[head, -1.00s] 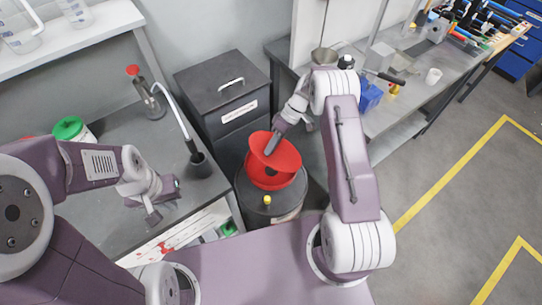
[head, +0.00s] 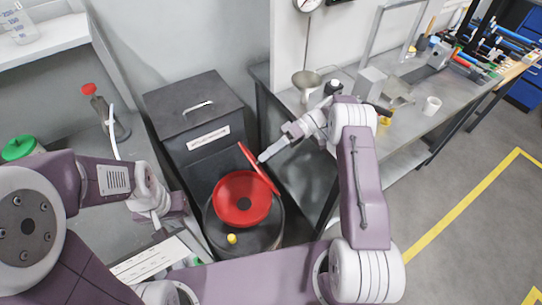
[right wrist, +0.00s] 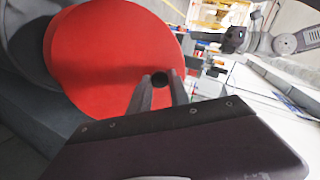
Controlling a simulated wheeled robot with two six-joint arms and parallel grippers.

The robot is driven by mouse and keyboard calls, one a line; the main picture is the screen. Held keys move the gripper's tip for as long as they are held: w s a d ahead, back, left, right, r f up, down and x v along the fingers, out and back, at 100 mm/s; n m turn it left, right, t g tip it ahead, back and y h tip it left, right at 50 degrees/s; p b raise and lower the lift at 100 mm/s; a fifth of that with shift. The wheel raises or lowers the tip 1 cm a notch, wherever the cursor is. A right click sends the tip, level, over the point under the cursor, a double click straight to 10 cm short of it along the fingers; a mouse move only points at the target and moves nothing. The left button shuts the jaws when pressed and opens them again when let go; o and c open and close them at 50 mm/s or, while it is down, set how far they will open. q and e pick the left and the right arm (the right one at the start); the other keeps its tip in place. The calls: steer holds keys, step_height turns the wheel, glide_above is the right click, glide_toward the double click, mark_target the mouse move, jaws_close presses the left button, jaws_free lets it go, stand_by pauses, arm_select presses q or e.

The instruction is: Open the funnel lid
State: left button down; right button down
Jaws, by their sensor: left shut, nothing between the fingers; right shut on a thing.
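The red funnel (head: 238,205) sits on top of a dark drum (head: 213,236) in the head view. Its bowl and the dark hole in its middle show. The red lid (head: 257,170) stands steeply tilted at the funnel's right rear edge. In the right wrist view the lid (right wrist: 110,45) is a large red disc. My right gripper (head: 263,157) is at the lid's upper right side. My left gripper (head: 158,222) is shut and empty over the left bench, away from the funnel.
A dark cabinet (head: 192,115) with a handle stands behind the drum. A yellow cap (head: 232,239) is on the drum's front. The right bench (head: 350,90) holds a metal funnel (head: 306,80) and a white mug (head: 432,105). Open floor lies at the right.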

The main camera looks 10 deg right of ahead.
steer(key=shift+d+f, duration=0.1)
steer(key=shift+d, duration=0.05)
steer(key=c, duration=1.2)
jaws_free()
steer(key=s+d+r, duration=0.8)
steer(key=r, duration=0.3)
steer(key=shift+d+b, duration=0.25)
steer(key=shift+b, duration=0.1)
